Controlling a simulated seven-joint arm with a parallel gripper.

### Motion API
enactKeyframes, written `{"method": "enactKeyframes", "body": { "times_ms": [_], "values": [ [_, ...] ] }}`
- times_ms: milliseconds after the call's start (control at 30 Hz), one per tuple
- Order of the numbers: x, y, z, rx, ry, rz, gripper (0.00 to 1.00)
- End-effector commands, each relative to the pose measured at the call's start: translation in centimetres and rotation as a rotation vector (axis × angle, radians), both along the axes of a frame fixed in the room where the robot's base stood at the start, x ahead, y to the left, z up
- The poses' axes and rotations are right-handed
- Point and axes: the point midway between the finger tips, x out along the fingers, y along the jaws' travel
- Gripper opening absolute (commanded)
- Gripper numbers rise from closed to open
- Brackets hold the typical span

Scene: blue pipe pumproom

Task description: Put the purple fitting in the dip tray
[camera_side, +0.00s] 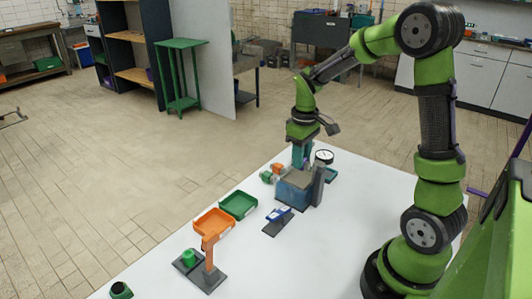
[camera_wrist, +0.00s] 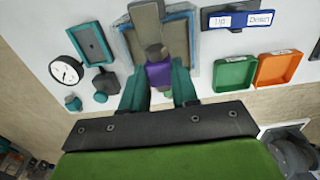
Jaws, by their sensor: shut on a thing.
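The purple fitting (camera_wrist: 158,76) is between the two teal fingers of my gripper (camera_wrist: 159,84) in the wrist view. The fingers are shut on it, and a brown-grey knob shows at its far end. In the side view my gripper (camera_side: 300,158) points down over the blue-grey box (camera_side: 293,192), and I cannot make out the fitting there. In the wrist view the box (camera_wrist: 191,45) lies just beyond the fitting. A green tray (camera_side: 238,205) and an orange tray (camera_side: 213,222) stand side by side. Their labels are too small to read, so I cannot tell which is the dip tray.
A grey post (camera_side: 319,184) stands against the box. A round gauge (camera_wrist: 66,71) and a small teal tray (camera_wrist: 93,42) are close by. An Up/Down sign (camera_wrist: 238,18) stands between box and trays. An orange stand (camera_side: 208,254) is at the front. The table's right side is clear.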

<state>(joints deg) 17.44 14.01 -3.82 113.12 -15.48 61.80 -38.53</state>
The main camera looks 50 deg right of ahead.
Motion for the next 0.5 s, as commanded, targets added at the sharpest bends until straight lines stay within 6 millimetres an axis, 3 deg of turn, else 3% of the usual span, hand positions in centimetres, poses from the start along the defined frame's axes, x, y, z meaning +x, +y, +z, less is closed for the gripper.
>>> {"method": "enactKeyframes", "body": {
  "times_ms": [200, 500],
  "values": [
    [-0.1, 0.0, -2.9, 0.002, 0.003, -0.001, 0.0],
    [0.0, 0.0, -3.2, 0.0, 0.0, -0.001, 0.0]
  ]
}}
